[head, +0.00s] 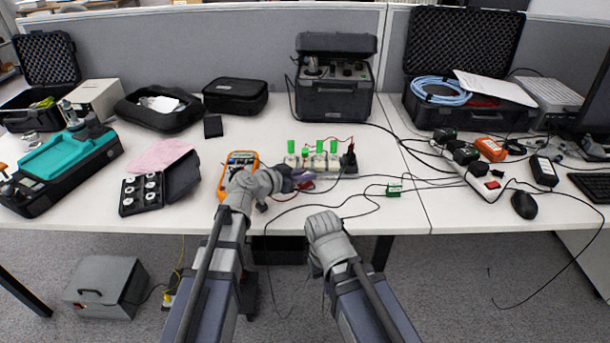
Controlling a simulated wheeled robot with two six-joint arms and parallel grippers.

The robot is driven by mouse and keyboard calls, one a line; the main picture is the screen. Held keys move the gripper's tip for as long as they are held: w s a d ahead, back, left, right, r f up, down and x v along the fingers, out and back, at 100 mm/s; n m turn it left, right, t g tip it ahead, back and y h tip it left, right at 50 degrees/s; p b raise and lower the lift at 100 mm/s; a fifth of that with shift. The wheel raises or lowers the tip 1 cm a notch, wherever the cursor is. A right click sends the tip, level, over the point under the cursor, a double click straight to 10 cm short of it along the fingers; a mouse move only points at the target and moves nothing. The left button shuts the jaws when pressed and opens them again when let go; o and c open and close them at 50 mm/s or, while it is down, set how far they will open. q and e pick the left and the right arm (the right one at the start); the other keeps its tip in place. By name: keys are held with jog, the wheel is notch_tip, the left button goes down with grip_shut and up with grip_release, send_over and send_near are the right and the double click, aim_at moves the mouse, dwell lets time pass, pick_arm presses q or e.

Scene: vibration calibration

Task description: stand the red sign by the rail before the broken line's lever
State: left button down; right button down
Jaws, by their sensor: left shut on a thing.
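A low rail of pale blocks (318,162) stands mid-table, with several green levers (334,146) along it and a black block (349,159) at its right end. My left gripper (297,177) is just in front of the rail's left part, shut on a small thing. Which lever belongs to the broken line is too small to tell. My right gripper (324,232) is at the table's front edge, away from the rail; its fingers cannot be made out.
An orange multimeter (237,172) lies left of the rail, under my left wrist. Thin cables (362,205) cross the table right of the rail. A black instrument case (334,95) stands behind. A power strip (484,182) and mouse (524,204) lie at right.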

pick_arm(q)
jog(key=shift+f, duration=0.15)
jog(key=c, duration=0.7)
grip_release()
jog(key=shift+c, duration=0.2)
jog(key=p+v, duration=0.2)
jog(key=v, duration=0.4)
jog(key=shift+s+a, duration=0.1)
jog(key=shift+s, duration=0.1)
jog(key=shift+s+a+r+p, duration=0.3)
jog(key=shift+s+a+p, duration=0.1)
jog(key=shift+a, duration=0.1)
